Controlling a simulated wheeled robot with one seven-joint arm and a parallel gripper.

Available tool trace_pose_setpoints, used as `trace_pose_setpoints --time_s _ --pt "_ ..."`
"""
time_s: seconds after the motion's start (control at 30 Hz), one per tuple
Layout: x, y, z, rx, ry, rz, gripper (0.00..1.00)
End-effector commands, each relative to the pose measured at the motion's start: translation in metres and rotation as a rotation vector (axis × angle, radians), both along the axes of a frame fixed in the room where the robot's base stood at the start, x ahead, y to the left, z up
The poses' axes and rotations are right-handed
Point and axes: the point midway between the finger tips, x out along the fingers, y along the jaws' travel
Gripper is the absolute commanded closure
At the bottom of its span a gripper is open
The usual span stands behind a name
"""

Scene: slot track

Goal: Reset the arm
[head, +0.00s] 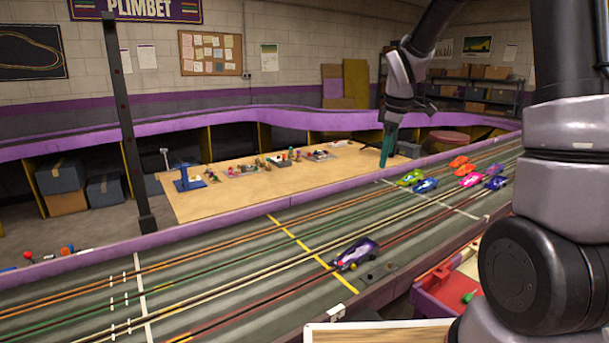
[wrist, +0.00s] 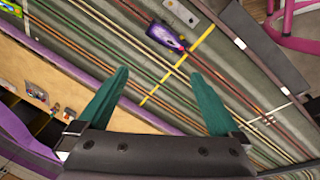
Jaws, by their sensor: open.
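My gripper (head: 388,148) hangs from my raised arm on the far side of the slot track, in front of the wooden workbench in the head view. In the wrist view its two green fingers (wrist: 158,105) are spread apart with nothing between them. The slot track (head: 200,290) runs diagonally below. A purple slot car (head: 356,254) sits on the track just past the yellow line, and it also shows in the wrist view (wrist: 165,37), apart from the fingers.
Several coloured cars, including a green one (head: 411,177) and a blue one (head: 425,186), stand farther along the track. A workbench (head: 270,190) with small parts lies behind it. A dark post (head: 125,130) rises at left. A red tray (head: 440,300) is near my base.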

Motion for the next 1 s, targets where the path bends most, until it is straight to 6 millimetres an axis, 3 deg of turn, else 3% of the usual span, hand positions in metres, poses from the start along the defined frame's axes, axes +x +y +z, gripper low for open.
trace_pose_setpoints --time_s 0.03,0.1,0.4,0.7,0.83,1.0 --pt "-0.016 -0.003 0.023 0.027 -0.028 -0.087 0.0" --pt "-0.037 -0.007 0.046 0.073 -0.053 -0.216 0.0" --pt "-0.137 -0.016 0.117 0.322 -0.143 -0.739 0.0" --pt "-0.229 -0.018 0.143 0.615 -0.168 -1.176 0.0" --pt "-0.25 -0.016 0.143 0.696 -0.159 -1.278 0.0" --pt "-0.258 -0.016 0.143 0.731 -0.152 -1.326 0.0"
